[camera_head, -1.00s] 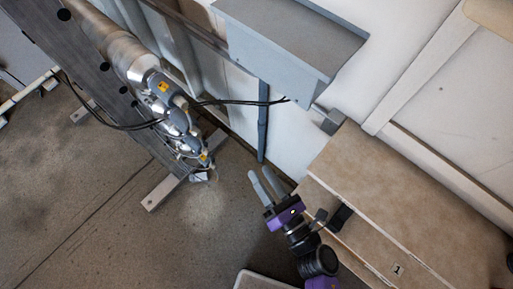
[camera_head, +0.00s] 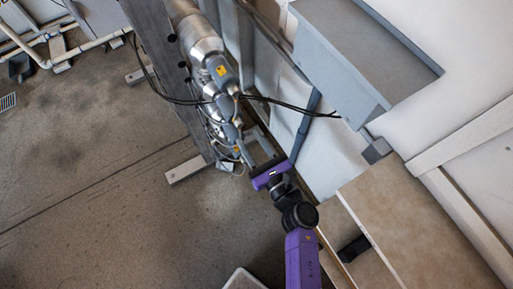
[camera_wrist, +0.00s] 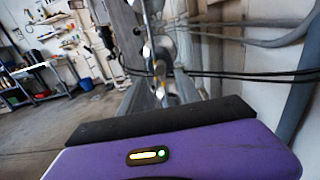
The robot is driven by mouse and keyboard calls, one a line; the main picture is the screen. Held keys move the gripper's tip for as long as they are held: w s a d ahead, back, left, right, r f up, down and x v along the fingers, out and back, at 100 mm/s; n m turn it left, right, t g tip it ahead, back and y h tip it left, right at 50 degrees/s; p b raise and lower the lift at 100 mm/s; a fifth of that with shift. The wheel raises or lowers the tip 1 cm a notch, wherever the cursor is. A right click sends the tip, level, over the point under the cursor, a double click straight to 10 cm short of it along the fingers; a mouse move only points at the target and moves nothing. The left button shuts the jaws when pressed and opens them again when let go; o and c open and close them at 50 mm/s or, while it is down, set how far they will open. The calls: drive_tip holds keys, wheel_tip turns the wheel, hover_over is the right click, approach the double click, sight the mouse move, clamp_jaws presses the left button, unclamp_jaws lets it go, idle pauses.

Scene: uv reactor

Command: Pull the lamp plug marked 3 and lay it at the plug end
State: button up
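The steel reactor (camera_head: 196,35) hangs along the dark upright panel, with several lamp ends stacked down its near end. A yellow warning label (camera_head: 222,70) shows on one end cap. The number 3 cannot be read in any view, so I cannot tell which plug bears it. My gripper (camera_head: 247,146) is beside the lowest lamp ends, its grey fingers parted and pointing up toward them. The wrist view shows the lamp ends (camera_wrist: 158,52) in line ahead of the purple gripper body. Whether the fingers touch a plug is hidden.
Black cables (camera_head: 290,108) cross from the reactor to the right, above my gripper. A grey cabinet (camera_head: 365,45) hangs on the wall. A wooden bench top (camera_head: 410,215) stands at the right. A steel foot (camera_head: 186,170) lies on the floor. Open floor spreads to the left.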

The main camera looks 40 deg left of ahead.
sight(241, 126)
drive_tip(key=b+x, duration=0.1)
drive_tip(key=x, duration=0.2)
drive_tip(key=shift+w+a+f+b, duration=0.15)
drive_tip(key=shift+w+a+b, duration=0.05)
drive_tip(key=shift+a+b, duration=0.2)
drive_tip(key=shift+b+x, duration=0.45)
drive_tip(key=shift+x, duration=0.6)
clamp_jaws()
drive_tip(key=shift+d, duration=0.2)
idle(0.6)
drive_tip(key=shift+p+v, duration=0.65)
drive_tip(key=shift+v, duration=1.85)
